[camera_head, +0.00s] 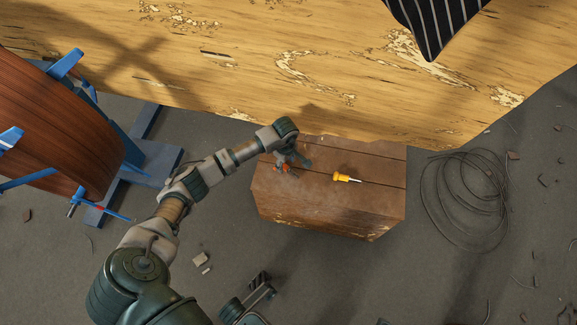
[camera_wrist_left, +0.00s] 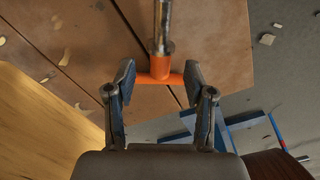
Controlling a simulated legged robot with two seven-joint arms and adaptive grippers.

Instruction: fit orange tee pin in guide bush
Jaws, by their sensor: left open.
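An orange tee with a shiny metal shaft (camera_wrist_left: 162,32) lies between the fingertips of my left gripper (camera_wrist_left: 159,78) in the left wrist view. Its orange crossbar (camera_wrist_left: 160,78) spans the gap between the open fingers; I cannot tell whether they touch it. What seems to be my right gripper (camera_head: 247,295) is at the bottom edge, fingers apart. I cannot make out the guide bush.
A yellow-handled tool (camera_head: 346,178) lies on the box, right of my left gripper. A blue-framed reel (camera_head: 60,125) stands at the left. A pale wooden surface (camera_head: 220,60) is behind the box. Coiled cable (camera_head: 465,195) and rubble lie on the grey floor.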

